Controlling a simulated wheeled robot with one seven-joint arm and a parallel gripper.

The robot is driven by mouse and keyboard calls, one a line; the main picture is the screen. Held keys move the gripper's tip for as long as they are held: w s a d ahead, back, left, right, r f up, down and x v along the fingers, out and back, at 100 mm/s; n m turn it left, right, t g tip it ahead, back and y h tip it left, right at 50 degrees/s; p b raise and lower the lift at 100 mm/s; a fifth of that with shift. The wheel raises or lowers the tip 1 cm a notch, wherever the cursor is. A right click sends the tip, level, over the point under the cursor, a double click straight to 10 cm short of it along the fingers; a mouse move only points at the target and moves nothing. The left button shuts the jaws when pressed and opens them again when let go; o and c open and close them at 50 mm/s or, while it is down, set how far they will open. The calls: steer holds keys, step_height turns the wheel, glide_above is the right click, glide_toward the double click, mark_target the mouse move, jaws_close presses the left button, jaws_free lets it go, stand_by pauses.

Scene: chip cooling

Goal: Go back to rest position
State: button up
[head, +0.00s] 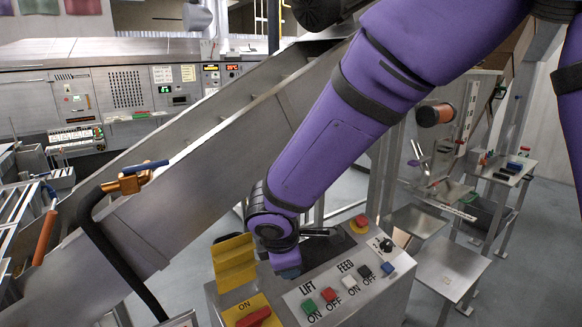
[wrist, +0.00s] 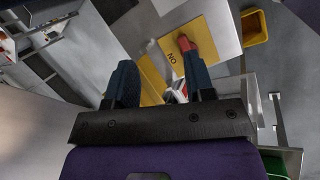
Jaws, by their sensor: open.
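My purple arm reaches down from the upper right in the head view. My gripper (head: 287,266) is just above the back left of the grey control box (head: 345,290), beside its raised yellow cover (head: 234,262). In the wrist view my gripper (wrist: 161,80) shows two dark fingers spread apart, with nothing held between them. The red switch (head: 254,317) sits on a yellow plate marked ON at the box's front left. It also shows beyond the fingers in the wrist view (wrist: 187,44). Whether the fingers touch the cover is not clear.
LIFT and FEED buttons and a red stop knob (head: 359,223) are on the box. A steel conveyor (head: 180,190) slopes behind my arm. A black bent pipe (head: 105,240) stands at left. Floor shows at far right.

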steer(key=s+d+r+m, duration=0.2)
steer(key=d+r+m, duration=0.4)
steer(key=d, duration=0.4)
steer(key=s+d+r+m, duration=0.2)
steer(key=d+r+m, duration=0.2)
steer(key=d+r, duration=0.6)
steer(key=s+d+r+m+y, duration=0.1)
steer(key=s+d+r+m, duration=0.3)
steer(key=s+d+m, duration=0.6)
steer(key=s+d, duration=0.1)
steer(key=s, duration=0.4)
steer(key=shift+s+d, duration=0.25)
steer(key=shift+s, duration=0.05)
